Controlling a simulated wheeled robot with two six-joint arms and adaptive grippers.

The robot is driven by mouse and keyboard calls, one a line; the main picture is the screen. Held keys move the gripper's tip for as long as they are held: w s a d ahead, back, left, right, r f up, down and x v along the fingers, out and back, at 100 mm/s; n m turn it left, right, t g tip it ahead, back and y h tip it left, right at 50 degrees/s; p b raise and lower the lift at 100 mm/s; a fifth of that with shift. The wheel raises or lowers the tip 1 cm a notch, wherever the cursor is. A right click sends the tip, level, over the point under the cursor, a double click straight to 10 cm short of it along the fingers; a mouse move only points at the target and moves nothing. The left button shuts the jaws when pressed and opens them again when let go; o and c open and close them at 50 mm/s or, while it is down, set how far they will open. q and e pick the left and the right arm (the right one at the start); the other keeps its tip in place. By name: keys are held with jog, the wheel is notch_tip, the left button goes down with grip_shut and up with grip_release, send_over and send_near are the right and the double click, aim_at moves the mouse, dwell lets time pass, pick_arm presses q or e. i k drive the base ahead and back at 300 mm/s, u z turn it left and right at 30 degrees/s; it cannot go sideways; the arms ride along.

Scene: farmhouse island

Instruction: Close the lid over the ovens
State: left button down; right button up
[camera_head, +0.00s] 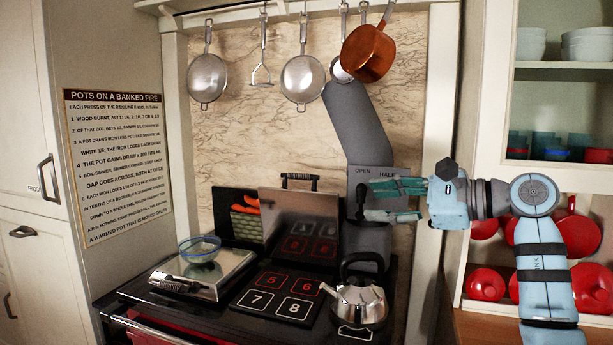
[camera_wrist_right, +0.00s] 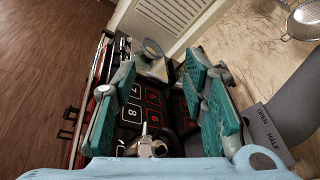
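A shiny raised lid (camera_head: 298,222) stands upright behind the numbered black cooking plate (camera_head: 279,292) and mirrors its numbers. A black handle (camera_head: 300,178) runs along its top edge. A second, silver lid (camera_head: 222,268) at the left lies flat on the cooker. My right gripper (camera_head: 368,202) is to the right of the raised lid, pointing left, in front of the grey flue panel. Its teal fingers are apart with nothing between them. In the right wrist view the open fingers (camera_wrist_right: 160,72) frame the plate below. My left gripper is not in view.
A steel kettle (camera_head: 358,304) stands at the cooker's front right, below my gripper. A glass bowl (camera_head: 200,248) sits on the flat lid. Pans, including a copper one (camera_head: 368,53), hang above. Shelves with red dishes (camera_head: 487,284) are at the right.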

aim_at(300, 225)
jog(key=i, duration=1.45)
